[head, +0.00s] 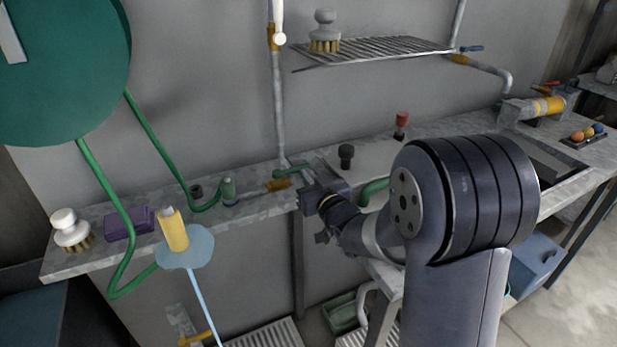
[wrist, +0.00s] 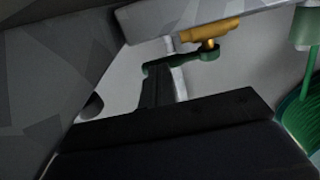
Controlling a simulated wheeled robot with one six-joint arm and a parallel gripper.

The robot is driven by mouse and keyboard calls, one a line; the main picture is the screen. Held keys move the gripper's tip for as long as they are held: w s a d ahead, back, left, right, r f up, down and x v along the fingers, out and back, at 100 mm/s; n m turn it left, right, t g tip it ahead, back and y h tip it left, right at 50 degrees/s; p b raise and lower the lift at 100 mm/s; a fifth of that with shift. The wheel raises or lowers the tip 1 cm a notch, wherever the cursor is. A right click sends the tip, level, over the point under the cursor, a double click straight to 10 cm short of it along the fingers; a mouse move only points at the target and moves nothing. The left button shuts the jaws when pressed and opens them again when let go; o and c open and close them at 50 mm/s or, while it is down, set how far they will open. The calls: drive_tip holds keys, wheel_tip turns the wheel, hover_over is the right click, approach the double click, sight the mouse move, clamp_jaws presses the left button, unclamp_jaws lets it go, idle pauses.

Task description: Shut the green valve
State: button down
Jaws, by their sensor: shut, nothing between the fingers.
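The green valve has a brass body (head: 279,185) on a pipe above the counter's back edge, with a green lever (head: 291,172) reaching right toward my gripper. In the wrist view the brass body (wrist: 212,33) is at the top and the green lever (wrist: 190,60) runs left from it. My gripper (head: 306,192) is just right of the valve in the head view. Its dark fingers (wrist: 156,88) are shut and empty, with their tips at or very near the lever's free end. I cannot tell whether they touch.
A wire shelf (head: 375,50) with a brush (head: 325,32) hangs above. A black knob (head: 346,155) is on the counter right of my gripper.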

sight(303, 164)
drive_tip(key=shift+w+d+b, duration=0.1)
drive_tip(key=shift+w+b, duration=0.3)
drive_tip(key=shift+b, duration=0.1)
drive_tip(key=w+b, duration=0.2)
drive_tip(key=w, duration=0.1)
drive_tip(key=shift+f+b, duration=0.1)
drive_tip(key=shift+b, duration=0.3)
drive_tip(key=shift+b+x, duration=0.55)
drive_tip(key=shift+x, duration=0.6)
drive_tip(key=shift+w+a+b, duration=0.4)
drive_tip(key=shift+w+a, duration=0.25)
drive_tip(key=shift+a, duration=0.25)
drive_tip(key=v, duration=1)
drive_tip(key=shift+s, duration=0.35)
